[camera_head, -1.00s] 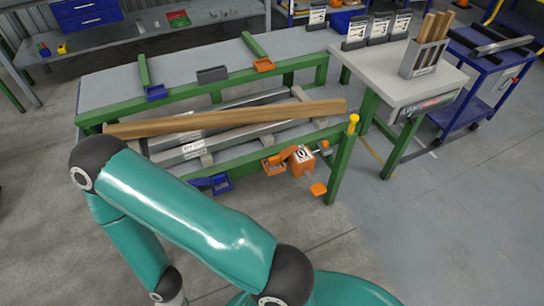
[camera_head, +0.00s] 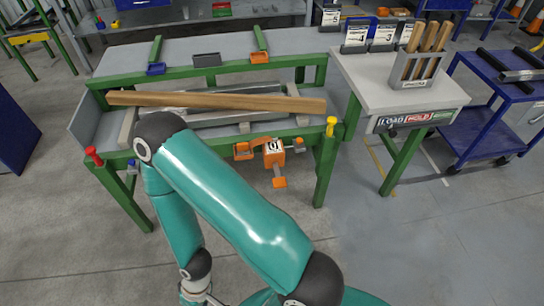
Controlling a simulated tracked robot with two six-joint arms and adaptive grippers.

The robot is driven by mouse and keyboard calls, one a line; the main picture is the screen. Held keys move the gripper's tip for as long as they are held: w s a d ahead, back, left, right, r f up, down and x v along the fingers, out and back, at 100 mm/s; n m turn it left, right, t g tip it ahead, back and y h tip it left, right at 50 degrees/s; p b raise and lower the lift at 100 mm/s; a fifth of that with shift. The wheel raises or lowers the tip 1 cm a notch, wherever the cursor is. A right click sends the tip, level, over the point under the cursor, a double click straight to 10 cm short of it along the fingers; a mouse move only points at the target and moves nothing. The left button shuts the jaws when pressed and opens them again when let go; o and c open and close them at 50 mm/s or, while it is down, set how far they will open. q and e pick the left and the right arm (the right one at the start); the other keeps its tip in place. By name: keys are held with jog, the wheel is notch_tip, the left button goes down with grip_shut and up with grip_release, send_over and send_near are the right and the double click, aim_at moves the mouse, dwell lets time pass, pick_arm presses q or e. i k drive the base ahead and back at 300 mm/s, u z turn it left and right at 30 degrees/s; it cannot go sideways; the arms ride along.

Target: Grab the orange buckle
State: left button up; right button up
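An orange buckle-like assembly (camera_head: 274,157) hangs on the front green rail of the runout table (camera_head: 225,68), right of the middle. It has a block with a white marked tag, an open orange loop on its left and an orange tab below. A smaller orange piece (camera_head: 259,57) sits on the table's rear green rail. One teal arm of mine, apparently the left, crosses the view left of and below the buckle. Its wrist points down at the bottom edge, and no gripper fingers show. My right gripper is not in view.
A wooden beam (camera_head: 215,102) lies across the table above metal bars. A yellow-topped post (camera_head: 331,126) stands right of the buckle, and a red knob (camera_head: 93,155) at the left. A grey side table (camera_head: 385,85) and blue cart (camera_head: 490,135) stand right. Floor at lower right is clear.

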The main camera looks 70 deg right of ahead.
aim_at(240, 147)
jog(key=z, duration=0.8)
jog(key=i, duration=1.2)
jog(key=z, duration=0.65)
jog(key=k, duration=0.75)
jog(key=z, duration=0.25)
jog(key=i, duration=0.8)
jog(key=u, duration=0.05)
